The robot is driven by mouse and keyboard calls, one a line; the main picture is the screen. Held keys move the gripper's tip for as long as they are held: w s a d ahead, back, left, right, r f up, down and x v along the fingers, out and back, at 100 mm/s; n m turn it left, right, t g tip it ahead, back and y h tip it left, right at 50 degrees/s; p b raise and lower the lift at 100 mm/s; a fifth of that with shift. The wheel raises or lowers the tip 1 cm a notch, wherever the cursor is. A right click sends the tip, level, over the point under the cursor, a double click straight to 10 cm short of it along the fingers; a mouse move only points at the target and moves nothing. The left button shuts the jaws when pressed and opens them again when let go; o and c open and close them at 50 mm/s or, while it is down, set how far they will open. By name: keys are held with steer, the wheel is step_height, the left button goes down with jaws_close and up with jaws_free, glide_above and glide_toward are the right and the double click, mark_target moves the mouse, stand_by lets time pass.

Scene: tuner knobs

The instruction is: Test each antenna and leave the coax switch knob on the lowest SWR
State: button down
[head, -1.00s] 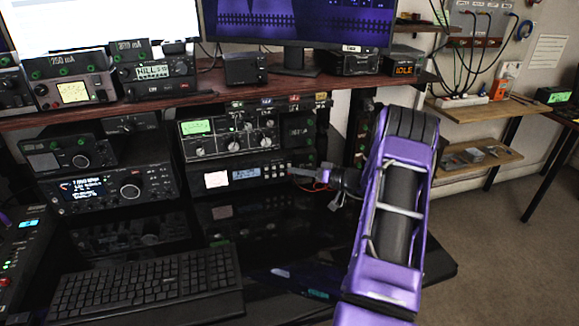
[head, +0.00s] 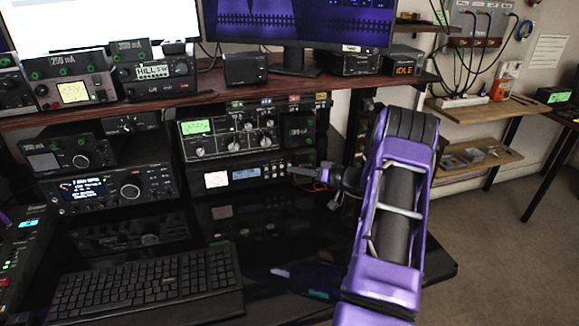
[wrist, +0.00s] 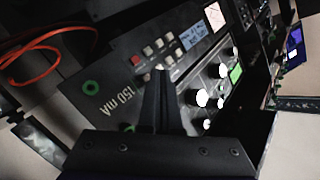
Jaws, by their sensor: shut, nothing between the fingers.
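The tuner (head: 228,134), with a green-lit meter (head: 196,127) and several pale knobs, sits under the shelf; it also shows in the wrist view (wrist: 211,92). A dark box marked 150 mA (wrist: 112,100) adjoins it, also seen in the head view (head: 299,131). A dark round knob (wrist: 190,97) shows near that box; I cannot tell whether it is the coax switch knob. My gripper (head: 293,172) is shut and empty, in front of the right end of the unit below the tuner. Its fingertips (wrist: 160,72) hide part of the panels. The SWR reading is unreadable.
A unit with a white meter and blue display (head: 246,174) lies below the tuner. The shelf (head: 210,87) overhangs these. A keyboard (head: 145,285) lies front left. Red cable (wrist: 45,47) loops near the gripper. Dark desk surface (head: 430,262) is clear at right.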

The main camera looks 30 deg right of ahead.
steer(key=shift+w, duration=0.25)
steer(key=shift+w+d, duration=0.15)
steer(key=shift+w, duration=0.2)
stand_by(0.6)
steer(key=shift+s, duration=0.15)
steer(key=shift+s+a, duration=0.2)
steer(key=shift+s, duration=0.45)
steer(key=shift+s+a, duration=0.2)
steer(key=shift+s, duration=0.6)
steer(key=shift+s+a, duration=0.2)
steer(key=shift+s, duration=0.6)
steer(key=shift+s+a, duration=0.2)
steer(key=shift+s, duration=0.6)
stand_by(2.9)
